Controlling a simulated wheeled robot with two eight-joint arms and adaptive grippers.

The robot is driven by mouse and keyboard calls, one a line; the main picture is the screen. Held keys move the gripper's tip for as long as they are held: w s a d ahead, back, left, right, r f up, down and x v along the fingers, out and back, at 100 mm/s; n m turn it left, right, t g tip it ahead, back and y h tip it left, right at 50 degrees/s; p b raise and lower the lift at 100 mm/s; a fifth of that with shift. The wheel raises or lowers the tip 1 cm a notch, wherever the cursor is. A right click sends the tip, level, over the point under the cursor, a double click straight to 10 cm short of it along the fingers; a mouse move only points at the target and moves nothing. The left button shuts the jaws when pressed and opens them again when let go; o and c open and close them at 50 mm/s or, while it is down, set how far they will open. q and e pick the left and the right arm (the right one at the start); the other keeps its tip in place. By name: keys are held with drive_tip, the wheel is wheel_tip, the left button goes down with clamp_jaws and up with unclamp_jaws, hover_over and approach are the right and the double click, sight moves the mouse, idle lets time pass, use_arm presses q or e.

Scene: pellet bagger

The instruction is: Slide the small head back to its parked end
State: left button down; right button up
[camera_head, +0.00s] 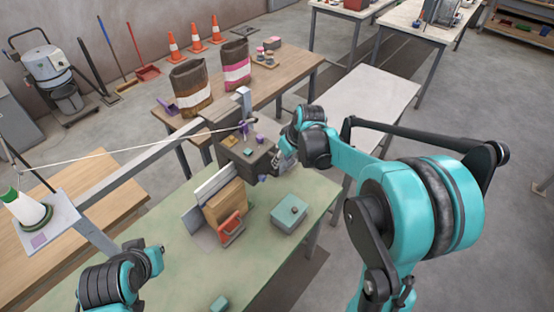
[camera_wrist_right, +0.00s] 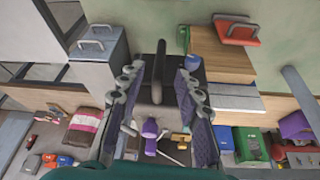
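The small head looks to be the dark grey block (camera_head: 250,155) at the end of the long grey rail, with purple, green and orange parts on it. A white thread runs to it from a cone at the left. My right gripper (camera_head: 282,158) is at the block's right side in the head view. In the right wrist view its two fingers (camera_wrist_right: 159,78) stand apart, with a dark upright bar (camera_wrist_right: 158,85) between them and gaps visible on both sides. Contact cannot be told. My left arm shows at the lower left; its gripper is out of the picture.
The grey rail (camera_head: 147,160) crosses above the green table (camera_head: 155,222). A teal box (camera_head: 289,214), a brown block (camera_head: 226,203) and a red-orange item (camera_head: 231,229) stand in front of the block. Brown bags (camera_head: 190,86) stand on the wooden table behind.

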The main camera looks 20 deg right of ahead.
sight(277, 174)
drive_tip(key=x, duration=0.7)
drive_tip(key=shift+w+f+b, duration=0.15)
drive_tip(key=shift+f+b, duration=0.2)
drive_tip(key=shift+b, duration=0.05)
clamp_jaws()
drive_tip(key=shift+a, duration=0.1)
